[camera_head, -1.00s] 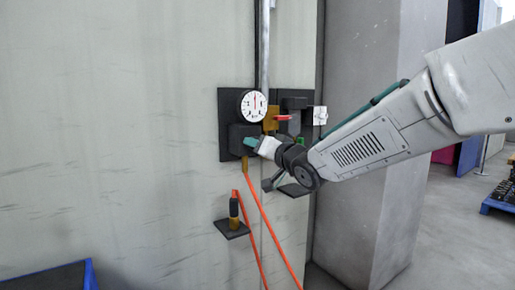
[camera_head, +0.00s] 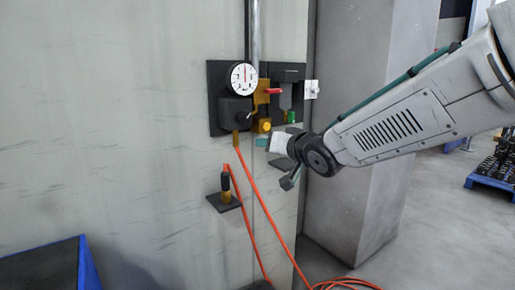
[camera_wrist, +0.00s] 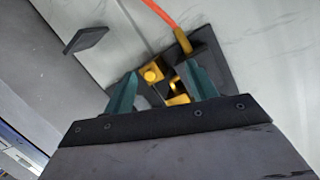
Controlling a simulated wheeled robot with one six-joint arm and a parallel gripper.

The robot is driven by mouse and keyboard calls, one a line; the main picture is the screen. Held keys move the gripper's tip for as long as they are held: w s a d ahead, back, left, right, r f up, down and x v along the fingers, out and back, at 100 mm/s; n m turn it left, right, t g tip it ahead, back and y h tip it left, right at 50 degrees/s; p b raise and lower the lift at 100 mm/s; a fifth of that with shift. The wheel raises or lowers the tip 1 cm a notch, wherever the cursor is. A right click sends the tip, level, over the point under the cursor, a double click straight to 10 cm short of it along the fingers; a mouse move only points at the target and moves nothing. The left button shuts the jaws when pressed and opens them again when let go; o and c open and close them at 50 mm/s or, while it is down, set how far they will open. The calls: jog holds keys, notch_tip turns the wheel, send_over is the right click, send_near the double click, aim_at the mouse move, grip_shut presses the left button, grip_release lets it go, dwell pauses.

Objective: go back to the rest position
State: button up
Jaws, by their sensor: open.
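My gripper (camera_head: 262,142) is in front of the wall, just below and right of the dark wall panel (camera_head: 216,105). In the wrist view its two teal fingers (camera_wrist: 160,92) are apart, with nothing held between them. Beyond the fingers, brass fittings (camera_wrist: 153,73) show on the dark panel. In the head view the panel carries a round white gauge (camera_head: 243,77), a brass fitting with a yellow knob (camera_head: 264,125) and a red lever (camera_head: 273,91). My forearm crosses the right side of the head view.
An orange hose (camera_head: 259,192) hangs from the panel and coils on the floor. A small shelf (camera_head: 225,203) holds a brass and black fitting (camera_head: 226,186). A grey pillar (camera_head: 345,200) stands behind my arm. A blue bin (camera_head: 88,268) is at lower left, a blue pallet (camera_head: 490,182) at far right.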

jog(key=s+d+f+g+h, duration=0.7)
jog(key=s+d+f, duration=0.3)
jog(key=s+d, duration=0.4)
jog(key=s+d+g, duration=0.2)
jog(key=s+d, duration=0.1)
jog(key=s, duration=0.9)
jog(key=s+d+f+m+g, duration=0.1)
jog(key=s+d+g, duration=0.2)
jog(key=s, duration=0.9)
jog(key=shift+s+d, duration=0.4)
jog(key=shift+d, duration=0.25)
